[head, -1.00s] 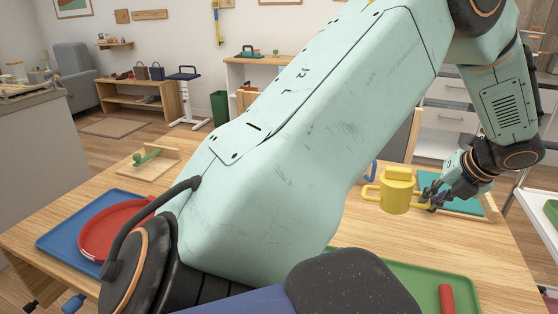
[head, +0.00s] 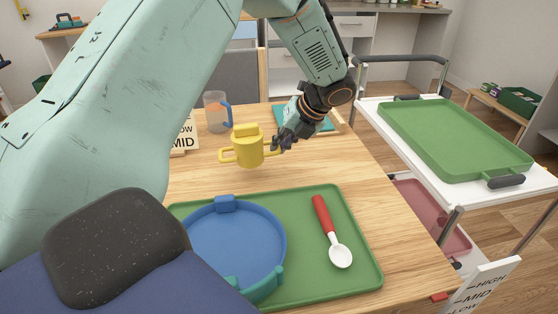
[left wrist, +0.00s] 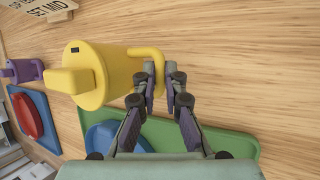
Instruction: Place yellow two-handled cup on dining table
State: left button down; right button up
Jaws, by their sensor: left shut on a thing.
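The yellow two-handled cup (head: 247,152) is upright over the wooden dining table (head: 310,168), behind the green tray. My left gripper (head: 280,143) is at the cup's right handle. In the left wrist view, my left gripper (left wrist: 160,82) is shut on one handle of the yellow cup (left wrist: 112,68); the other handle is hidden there. I cannot tell whether the cup's base touches the table or hangs just above it. My right gripper is not in view.
A green tray (head: 350,262) holds a blue plate (head: 238,245) and a red-handled spoon (head: 327,222). A clear cup with a blue handle (head: 216,112) stands behind the yellow cup. A white cart (head: 465,182) with a green tray stands right. Bare tabletop lies right of the cup.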

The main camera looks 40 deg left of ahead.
pick_arm(q)
jog(key=f+b, duration=0.1)
jog(key=f, duration=0.3)
jog(key=shift+s+b, duration=0.2)
jog(key=shift+b, duration=0.1)
jog(key=shift+a+f, duration=0.1)
jog(key=shift+f, duration=0.05)
jog(key=shift+w, duration=0.15)
jog(key=c, duration=1.7)
grip_release()
jog(key=shift+f, duration=0.1)
jog(key=shift+o, duration=1.4)
